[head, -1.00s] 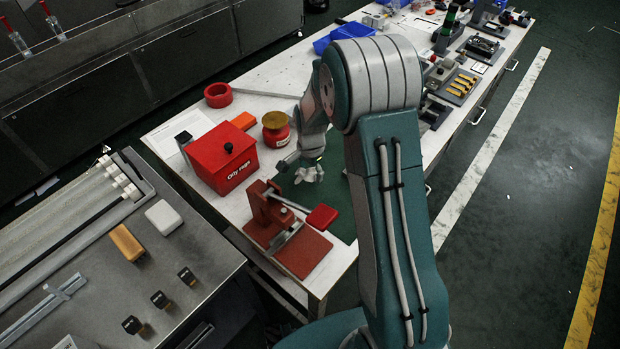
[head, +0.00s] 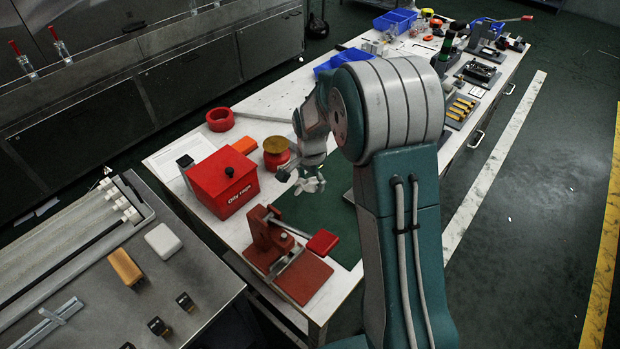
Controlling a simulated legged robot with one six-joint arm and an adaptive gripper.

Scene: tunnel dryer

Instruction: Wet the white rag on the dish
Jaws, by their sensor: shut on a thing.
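A red can with a round brass-coloured dish top (head: 276,145) stands on the white bench, just right of the red box. My gripper (head: 309,182) is to the right of the can and nearer the camera, above the green mat. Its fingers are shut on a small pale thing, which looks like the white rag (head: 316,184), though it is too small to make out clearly. The rag appears apart from the dish.
A red lidded box (head: 223,181) stands left of the can, with an orange block (head: 244,145) behind it. A red press with a lever (head: 282,255) stands in front on the bench. The green mat (head: 335,220) has bare space.

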